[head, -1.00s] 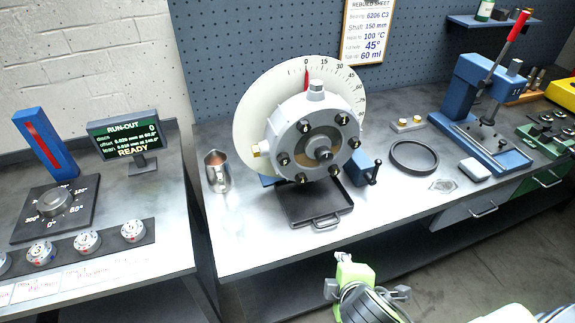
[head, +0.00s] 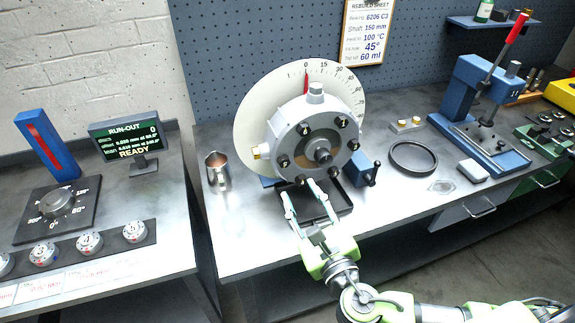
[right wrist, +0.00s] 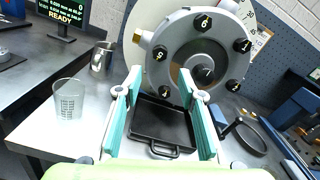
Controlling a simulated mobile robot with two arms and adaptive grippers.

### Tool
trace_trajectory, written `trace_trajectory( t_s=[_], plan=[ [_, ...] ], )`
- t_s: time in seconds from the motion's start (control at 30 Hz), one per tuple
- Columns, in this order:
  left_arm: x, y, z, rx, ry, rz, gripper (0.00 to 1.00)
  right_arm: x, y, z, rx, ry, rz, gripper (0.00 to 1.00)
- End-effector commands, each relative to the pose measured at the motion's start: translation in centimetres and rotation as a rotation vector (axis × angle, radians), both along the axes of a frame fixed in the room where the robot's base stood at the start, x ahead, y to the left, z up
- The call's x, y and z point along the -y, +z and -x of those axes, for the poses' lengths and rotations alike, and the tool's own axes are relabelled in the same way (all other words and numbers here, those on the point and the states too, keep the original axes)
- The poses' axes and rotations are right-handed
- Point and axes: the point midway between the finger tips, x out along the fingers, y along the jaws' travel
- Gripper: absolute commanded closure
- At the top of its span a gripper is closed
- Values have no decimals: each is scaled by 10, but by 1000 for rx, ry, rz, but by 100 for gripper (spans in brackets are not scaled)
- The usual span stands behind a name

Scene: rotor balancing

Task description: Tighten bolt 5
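A grey round housing (head: 300,115) stands upright in front of a white dial with a pointer at 0. Numbered bolts ring its face. The left-hand one (head: 283,160), apparently bolt 5, also shows in the right wrist view (right wrist: 160,53); its number is too small to read surely. My right gripper (head: 298,188) is open and empty, pointing up at the lower face near the bottom-left bolt (head: 300,179). In the right wrist view its teal fingers (right wrist: 160,72) stand apart, with that bottom-left bolt (right wrist: 165,91) showing between them; contact cannot be told. My left gripper is not in view.
A black tray (head: 343,207) lies below the housing. A metal jug (head: 217,171) stands left, a black ring (head: 413,157) and a blue press (head: 478,110) right. The display (head: 128,139) reads READY.

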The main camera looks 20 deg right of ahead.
Motion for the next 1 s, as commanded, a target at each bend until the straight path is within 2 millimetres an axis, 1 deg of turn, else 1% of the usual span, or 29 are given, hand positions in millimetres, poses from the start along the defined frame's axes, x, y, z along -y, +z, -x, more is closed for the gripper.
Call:
trace_trajectory(
  t_s=[0.03,0.2,0.3,0.4,0.5,0.6,0.9,0.97,1.0],
  plan=[
    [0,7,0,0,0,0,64,0,5,-13,5,-2,0,64],
    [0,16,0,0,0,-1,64,-1,4,-49,2,-2,-2,64],
    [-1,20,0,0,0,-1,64,-2,4,-68,2,-2,-2,64],
    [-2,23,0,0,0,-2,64,-3,2,-81,-1,-1,-3,64],
    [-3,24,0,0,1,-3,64,-3,1,-90,0,-2,-4,64],
    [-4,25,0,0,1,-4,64,-3,0,-95,-2,-2,-4,64],
    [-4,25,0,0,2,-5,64,-3,0,-96,-2,-1,-5,64],
    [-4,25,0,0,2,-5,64,-3,0,-96,-2,-1,-5,79],
    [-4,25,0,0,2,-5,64,-3,0,-96,-2,-2,-5,90]
  ],
)
